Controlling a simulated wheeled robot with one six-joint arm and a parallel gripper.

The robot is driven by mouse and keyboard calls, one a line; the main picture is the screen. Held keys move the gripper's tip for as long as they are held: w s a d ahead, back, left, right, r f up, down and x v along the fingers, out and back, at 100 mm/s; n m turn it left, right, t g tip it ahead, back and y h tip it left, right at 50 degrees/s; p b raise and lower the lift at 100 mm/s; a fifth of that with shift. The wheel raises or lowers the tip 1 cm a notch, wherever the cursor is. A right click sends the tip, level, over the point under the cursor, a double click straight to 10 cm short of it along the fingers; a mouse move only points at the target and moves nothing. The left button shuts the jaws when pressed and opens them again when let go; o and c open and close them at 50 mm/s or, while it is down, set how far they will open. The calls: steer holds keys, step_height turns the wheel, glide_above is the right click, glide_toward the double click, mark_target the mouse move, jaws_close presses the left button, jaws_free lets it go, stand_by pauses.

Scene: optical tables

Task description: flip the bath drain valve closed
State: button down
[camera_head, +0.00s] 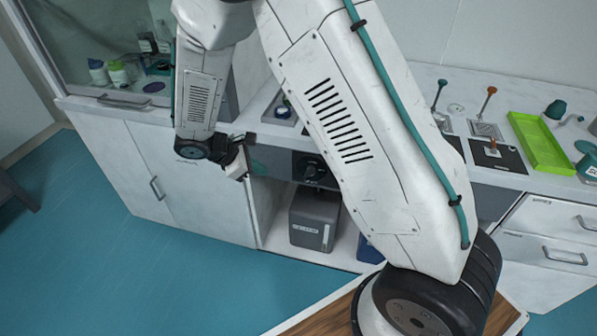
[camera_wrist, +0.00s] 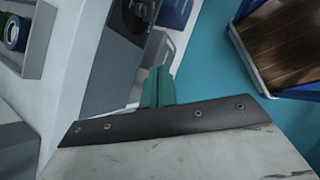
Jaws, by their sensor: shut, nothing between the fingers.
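A dark round fitting with a handle (camera_head: 313,170) sits on the dark front panel below the counter. It may be the bath drain valve, but its position is too small to read. Part of a dark fitting also shows at the top edge of the wrist view (camera_wrist: 140,10). My gripper (camera_wrist: 157,88) has its teal fingers together with nothing between them. In the head view my gripper (camera_head: 258,168) is left of the fitting, apart from it, in front of the counter. My arm hides part of the counter and the panel's right side.
A grey box (camera_head: 315,222) and a blue container (camera_head: 369,250) stand in the open bay below the panel. A green tray (camera_head: 541,143) and several upright-handled devices sit on the right counter. A cabinet door (camera_head: 185,190) is left. Teal floor (camera_head: 130,270) is clear in front.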

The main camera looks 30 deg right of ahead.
steer(key=d+m+t, duration=0.1)
steer(key=m, duration=0.6)
steer(key=r+m+t+h, duration=0.1)
steer(key=m, duration=0.5)
steer(key=d+m+h, duration=0.1)
steer(key=m, duration=0.6)
steer(key=shift+s+d+r+m+t, duration=0.25)
steer(key=shift+d+r+m+t, duration=0.05)
steer(key=shift+r+t, duration=0.1)
steer(key=shift+f+h, duration=0.1)
steer(key=shift+h, duration=0.2)
glide_toward(306, 172)
steer(key=w+d, duration=0.3)
steer(key=shift+s+d+f, duration=0.3)
steer(key=shift+f, duration=0.25)
steer(key=shift+s+d+f, duration=0.3)
steer(key=shift+f, duration=0.2)
steer(key=shift+s+d+f, duration=0.3)
steer(key=shift+s+f, duration=0.05)
steer(key=shift+f, duration=0.2)
